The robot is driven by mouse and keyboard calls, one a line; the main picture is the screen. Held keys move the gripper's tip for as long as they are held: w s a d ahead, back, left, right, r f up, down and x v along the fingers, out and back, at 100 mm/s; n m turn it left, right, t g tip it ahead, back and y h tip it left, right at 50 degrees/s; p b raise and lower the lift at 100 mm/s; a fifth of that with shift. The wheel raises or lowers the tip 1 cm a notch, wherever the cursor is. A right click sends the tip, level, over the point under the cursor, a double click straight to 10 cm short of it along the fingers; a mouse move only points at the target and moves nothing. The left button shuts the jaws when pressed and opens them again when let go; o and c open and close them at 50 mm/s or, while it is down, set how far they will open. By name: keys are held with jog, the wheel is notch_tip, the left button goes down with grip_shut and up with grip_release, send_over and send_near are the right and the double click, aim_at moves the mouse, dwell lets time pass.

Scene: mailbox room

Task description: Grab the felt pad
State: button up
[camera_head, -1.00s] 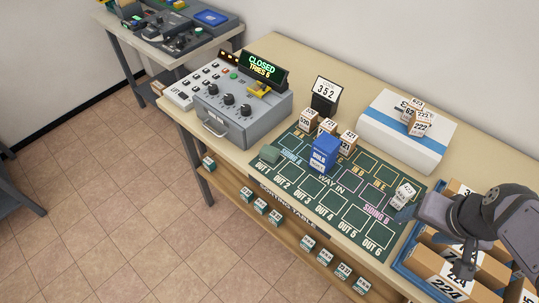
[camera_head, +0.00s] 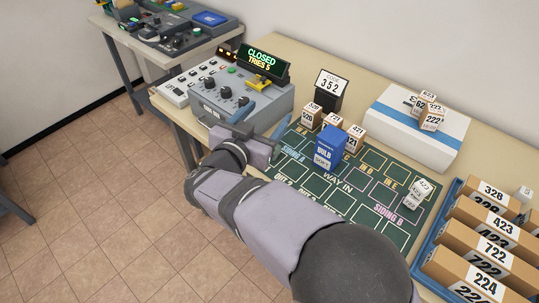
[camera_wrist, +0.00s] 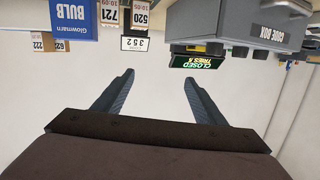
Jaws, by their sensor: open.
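No felt pad can be made out now. A small dark green block, perhaps the pad, lay on the left end of the sorting mat (camera_head: 393,236) earlier; my arm now covers that spot in the head view. My gripper (camera_head: 262,118) is in front of the grey code box (camera_head: 222,101), at the mat's left end. Its two blue fingers are spread apart with nothing between them. In the wrist view my open gripper (camera_wrist: 158,74) faces the pale wall, with the picture upside down.
A blue bulb box (camera_head: 329,149) stands on the mat near small numbered boxes (camera_head: 356,138). A code sign (camera_head: 329,92) stands behind. A white carton (camera_head: 416,125) and a blue tray (camera_head: 431,249) of numbered boxes are to the right. The tiled floor lies left.

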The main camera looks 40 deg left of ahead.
jog(key=s+f+h, duration=0.2)
jog(key=s+f, duration=0.2)
jog(key=s, duration=0.2)
jog(key=shift+t, duration=0.4)
jog(key=f, duration=0.9)
jog(key=shift+d+f+b, duration=0.2)
jog(key=shift+f+b, duration=0.1)
jog(key=shift+f, duration=0.1)
jog(key=shift+p+x, duration=0.9)
jog(key=shift+x, duration=2.75)
jog(key=shift+a, duration=0.15)
jog(key=c, duration=1.1)
